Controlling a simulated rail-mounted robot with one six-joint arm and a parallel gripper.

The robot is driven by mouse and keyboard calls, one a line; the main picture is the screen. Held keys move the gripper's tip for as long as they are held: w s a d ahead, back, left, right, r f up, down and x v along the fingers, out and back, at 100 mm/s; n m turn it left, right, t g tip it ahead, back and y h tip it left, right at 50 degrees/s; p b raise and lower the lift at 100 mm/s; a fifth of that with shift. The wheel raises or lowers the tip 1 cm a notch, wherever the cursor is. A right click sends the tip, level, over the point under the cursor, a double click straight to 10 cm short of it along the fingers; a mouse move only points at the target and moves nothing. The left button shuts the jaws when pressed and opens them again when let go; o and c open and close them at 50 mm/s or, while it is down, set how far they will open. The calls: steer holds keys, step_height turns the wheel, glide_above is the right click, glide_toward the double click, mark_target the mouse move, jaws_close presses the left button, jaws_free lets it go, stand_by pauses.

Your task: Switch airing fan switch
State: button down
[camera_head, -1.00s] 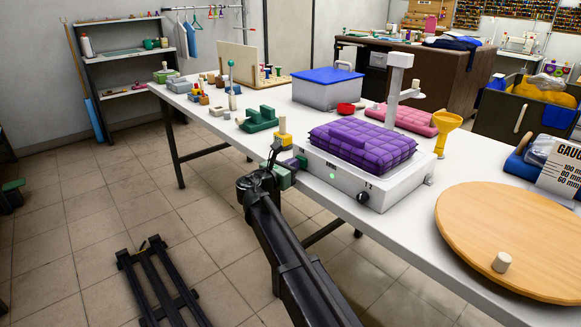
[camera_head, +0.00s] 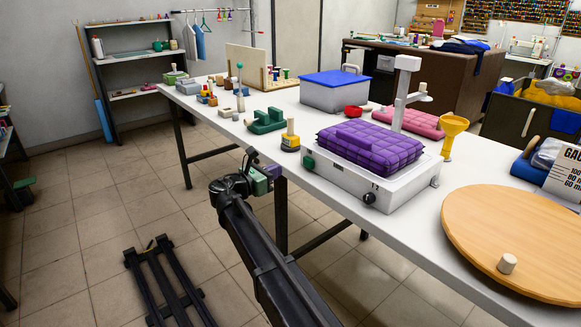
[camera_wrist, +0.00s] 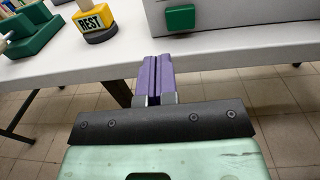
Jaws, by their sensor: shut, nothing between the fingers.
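A white box-shaped unit (camera_head: 335,180) stands at the table's front edge with a purple quilted comforter (camera_head: 366,147) on top. A green square button or switch (camera_head: 309,163) is at the left end of its front face; it also shows at the top of the wrist view (camera_wrist: 180,18). A black round knob (camera_head: 369,197) is farther right on that face. I cannot read which control is the fan switch. My gripper (camera_head: 274,170) has its purple fingers shut together and empty. It is left of and apart from the green switch, before the table edge. The fingers also show in the wrist view (camera_wrist: 156,78).
A yellow block marked REST (camera_wrist: 94,20) on a dark base stands left of the unit. A green holder (camera_head: 266,121), a blue-lidded bin (camera_head: 331,90), a yellow funnel (camera_head: 452,128) and a round wooden board (camera_head: 515,235) are on the white table (camera_head: 420,250).

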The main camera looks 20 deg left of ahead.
steer(key=v, duration=0.3)
steer(key=a+v, duration=0.1)
steer(key=v, duration=0.1)
steer(key=shift+a, duration=0.15)
